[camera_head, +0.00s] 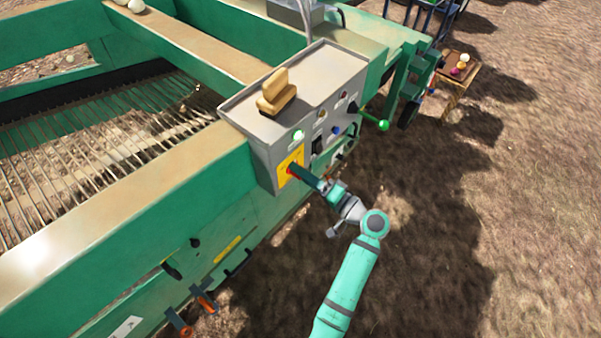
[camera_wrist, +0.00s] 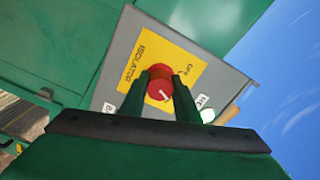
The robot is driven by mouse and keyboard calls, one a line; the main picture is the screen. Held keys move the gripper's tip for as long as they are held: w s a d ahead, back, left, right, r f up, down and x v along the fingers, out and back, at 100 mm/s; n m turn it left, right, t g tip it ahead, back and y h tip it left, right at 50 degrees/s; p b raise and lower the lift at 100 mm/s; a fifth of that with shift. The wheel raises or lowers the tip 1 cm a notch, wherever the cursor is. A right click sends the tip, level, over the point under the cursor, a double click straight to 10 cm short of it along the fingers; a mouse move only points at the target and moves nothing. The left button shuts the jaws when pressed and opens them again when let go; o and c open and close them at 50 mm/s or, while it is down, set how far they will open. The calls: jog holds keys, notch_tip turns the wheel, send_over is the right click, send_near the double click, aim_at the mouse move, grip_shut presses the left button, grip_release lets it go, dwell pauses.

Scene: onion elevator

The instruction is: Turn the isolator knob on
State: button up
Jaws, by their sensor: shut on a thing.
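The isolator knob (camera_wrist: 160,90) is round and red with a white pointer mark. It sits on a yellow plate (camera_wrist: 141,60) lettered "ISOLATOR", on the grey control box. In the wrist view the pointer mark slants toward the lower right. My gripper (camera_wrist: 160,88) has a finger on each side of the knob and is shut on it. In the head view my gripper (camera_head: 294,171) reaches the yellow plate (camera_head: 288,163) from the right, and only a little red of the knob shows there.
The grey control box (camera_head: 262,150) carries a lit green button (camera_head: 298,135), other small controls and a green-knobbed lever (camera_head: 383,125). The green machine frame (camera_head: 190,180) runs left. Bare ground (camera_head: 440,220) lies open to the right.

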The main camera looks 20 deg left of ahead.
jog(key=shift+s+f+m, duration=0.1)
jog(key=shift+s+m, duration=0.05)
jog(key=shift+m, duration=1.75)
jog(key=o, duration=1)
jog(key=shift+o, duration=0.2)
jog(key=shift+w, duration=0.2)
jog(key=shift+s, duration=0.1)
jog(key=v, duration=1.1)
jog(key=shift+w, duration=0.25)
